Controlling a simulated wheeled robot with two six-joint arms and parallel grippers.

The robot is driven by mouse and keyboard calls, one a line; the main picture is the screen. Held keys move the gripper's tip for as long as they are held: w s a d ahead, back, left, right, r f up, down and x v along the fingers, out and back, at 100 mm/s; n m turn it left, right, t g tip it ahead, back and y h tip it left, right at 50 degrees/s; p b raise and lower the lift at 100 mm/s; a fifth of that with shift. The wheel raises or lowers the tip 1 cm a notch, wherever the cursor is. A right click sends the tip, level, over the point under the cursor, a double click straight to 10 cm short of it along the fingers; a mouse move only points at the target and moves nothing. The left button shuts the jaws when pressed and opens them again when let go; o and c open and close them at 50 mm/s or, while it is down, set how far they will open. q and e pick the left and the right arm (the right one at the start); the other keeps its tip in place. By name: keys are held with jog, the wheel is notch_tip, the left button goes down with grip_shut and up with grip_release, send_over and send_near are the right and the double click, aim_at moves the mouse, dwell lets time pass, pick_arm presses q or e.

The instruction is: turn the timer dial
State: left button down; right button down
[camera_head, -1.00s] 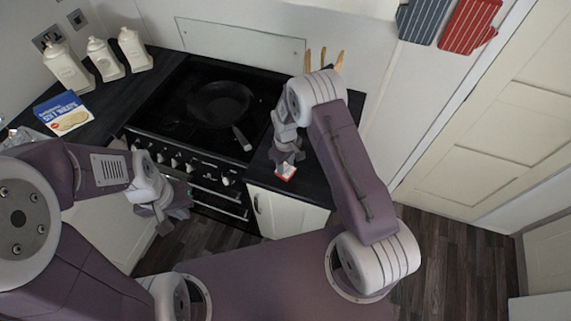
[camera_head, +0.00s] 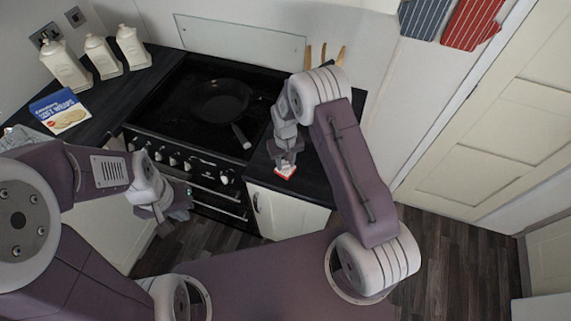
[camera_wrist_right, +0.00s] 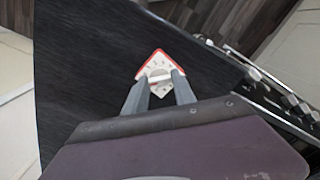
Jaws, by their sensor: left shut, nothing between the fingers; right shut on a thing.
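The timer (camera_head: 286,172) is a small white square block with red edges. It lies on the dark worktop right of the cooker, close to the front edge. In the right wrist view the timer (camera_wrist_right: 154,63) shows a white face with dark marks and a pale dial (camera_wrist_right: 159,77) in its middle. My right gripper (camera_wrist_right: 159,82) points down at the timer, its two fingers shut on the dial. It also shows above the timer in the head view (camera_head: 284,163). My left gripper (camera_head: 177,212) is shut and empty, in front of the cooker's left part.
A black pan (camera_head: 220,100) sits on the hob, its handle pointing toward the front right. Wooden utensils (camera_head: 325,55) stand behind my right arm. The worktop around the timer is clear.

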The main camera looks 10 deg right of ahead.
aim_at(286, 165)
jog(key=m+b, duration=0.1)
jog(key=m, duration=0.4)
jog(key=shift+f+m, duration=0.1)
jog(key=shift+m, duration=0.2)
jog(key=m+b, duration=0.1)
jog(key=m, duration=0.4)
jog(key=shift+m, duration=0.3)
jog(key=c, duration=1)
grip_release()
notch_tip(286, 165, up, 9)
jog(key=shift+r+b, duration=0.1)
jog(key=shift+b, duration=0.65)
